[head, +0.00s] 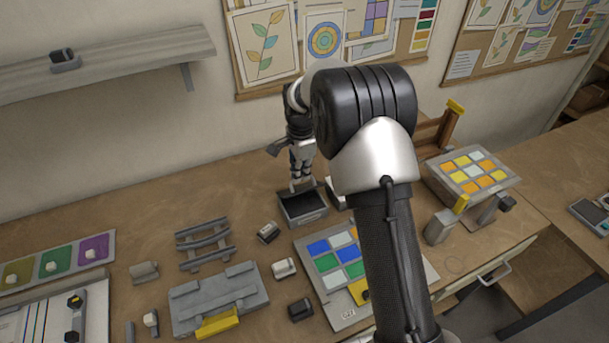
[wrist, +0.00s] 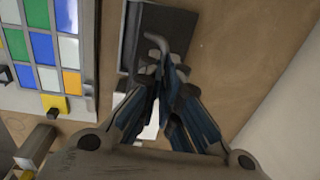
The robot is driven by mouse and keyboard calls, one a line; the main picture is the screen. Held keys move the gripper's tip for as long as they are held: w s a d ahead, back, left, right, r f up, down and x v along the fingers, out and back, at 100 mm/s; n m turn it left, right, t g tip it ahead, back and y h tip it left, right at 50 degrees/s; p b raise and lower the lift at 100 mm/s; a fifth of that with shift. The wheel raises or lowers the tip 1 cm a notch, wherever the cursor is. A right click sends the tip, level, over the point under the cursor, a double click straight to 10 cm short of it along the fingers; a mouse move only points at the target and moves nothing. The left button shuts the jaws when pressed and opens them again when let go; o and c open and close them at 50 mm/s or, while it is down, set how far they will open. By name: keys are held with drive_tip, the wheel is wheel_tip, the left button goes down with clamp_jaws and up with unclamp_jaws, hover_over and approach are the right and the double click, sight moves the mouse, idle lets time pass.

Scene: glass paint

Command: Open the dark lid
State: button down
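A small grey box (head: 304,216) stands on the table in the head view. Its top (head: 300,203) looks dark; I cannot tell whether that is a lid or an open inside. In the wrist view the dark top (wrist: 182,25) lies just beyond my fingers. A light grey bent piece (wrist: 157,41) sits at the fingertips; it may be a handle. My gripper (head: 301,184) points down right above the box. In the wrist view its fingers (wrist: 166,76) converge with little gap between the tips. I cannot tell whether they touch or hold the bent piece.
A panel of coloured tiles (head: 322,287) lies just in front of the box. A tilted tile board (head: 470,172) stands to the right. A grey rack (head: 203,245) and a grey case with a yellow latch (head: 220,297) are at left. The wall is close behind.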

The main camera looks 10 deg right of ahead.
drive_tip(key=shift+w+a+p, duration=0.25)
drive_tip(key=shift+w+p, duration=0.4)
drive_tip(key=shift+w, duration=0.35)
drive_tip(key=c, duration=2.3)
unclamp_jaws()
drive_tip(key=shift+f, duration=0.2)
drive_tip(key=o, duration=0.4)
drive_tip(key=shift+s, duration=0.2)
drive_tip(key=shift+c, duration=0.2)
drive_tip(key=shift+o, duration=1.1)
drive_tip(key=shift+w+f, duration=0.2)
drive_tip(key=shift+w, duration=0.15)
drive_tip(key=shift+r, duration=0.15)
